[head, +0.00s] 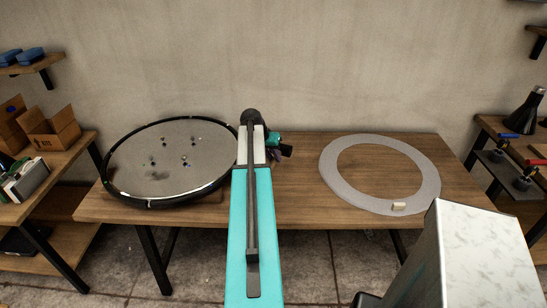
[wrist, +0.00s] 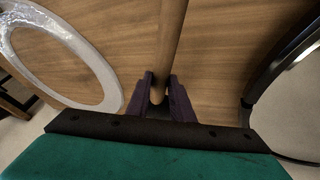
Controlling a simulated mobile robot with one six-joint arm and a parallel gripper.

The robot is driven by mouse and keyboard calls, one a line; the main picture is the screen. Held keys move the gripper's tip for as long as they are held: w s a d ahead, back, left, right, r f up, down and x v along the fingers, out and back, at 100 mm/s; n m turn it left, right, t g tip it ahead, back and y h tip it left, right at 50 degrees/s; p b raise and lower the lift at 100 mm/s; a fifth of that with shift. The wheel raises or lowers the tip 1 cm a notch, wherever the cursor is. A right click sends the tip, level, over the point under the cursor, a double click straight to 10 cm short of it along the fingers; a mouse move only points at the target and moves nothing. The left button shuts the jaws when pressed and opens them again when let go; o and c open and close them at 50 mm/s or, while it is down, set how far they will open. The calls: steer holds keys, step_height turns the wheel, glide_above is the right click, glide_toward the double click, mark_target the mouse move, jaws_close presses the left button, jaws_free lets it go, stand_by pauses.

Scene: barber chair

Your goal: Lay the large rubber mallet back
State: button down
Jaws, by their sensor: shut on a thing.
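The large mallet shows in the wrist view only as a round wooden handle (wrist: 171,38), running from between my fingers up to the top edge of the picture. Its head is out of that view. My gripper (wrist: 160,80) is shut on this handle, one dark finger on each side. In the head view my gripper (head: 279,154) is over the middle of the wooden table (head: 290,205), and my arm hides most of it. I cannot make out the mallet there. Whether it touches the table, I cannot tell.
A round disc with a black rim (head: 170,160) and several bolts lies on the table at left. Shelves stand at both sides, with a wall behind.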

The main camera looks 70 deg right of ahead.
steer(key=shift+f+b, duration=2.4)
steer(key=shift+f, duration=2.1)
steer(key=c, duration=1.5)
jaws_free()
steer(key=shift+f, duration=0.1)
steer(key=b+v, duration=0.1)
steer(key=v, duration=1.3)
steer(key=shift+s+d+b, duration=0.1)
steer(key=shift+s+b, duration=0.05)
steer(key=shift+b, duration=0.25)
